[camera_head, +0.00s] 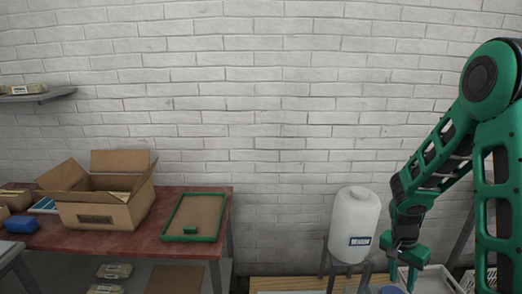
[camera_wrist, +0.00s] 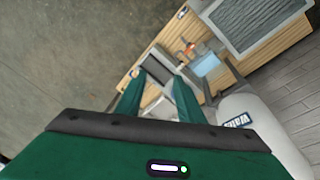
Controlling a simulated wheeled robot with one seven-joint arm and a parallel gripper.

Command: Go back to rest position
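My green arm is at the right of the head view, bent, with my gripper (camera_head: 402,268) pointing down beside the white tank. In the wrist view my gripper (camera_wrist: 152,92) shows two green fingers standing apart with a gap between them. Nothing shows held between them. Below and beyond the fingers is a wooden slatted surface (camera_wrist: 165,38) with a grey machine-like object (camera_wrist: 155,70) on it, partly hidden by the fingers. Its details are too small to tell.
A white tank (camera_head: 354,225) with a "Wash" label stands close left of my gripper. A red table (camera_head: 140,240) at the left holds an open cardboard box (camera_head: 100,205) and a green-rimmed tray (camera_head: 195,218). A wall shelf (camera_head: 45,96) is far left. Open space lies between table and tank.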

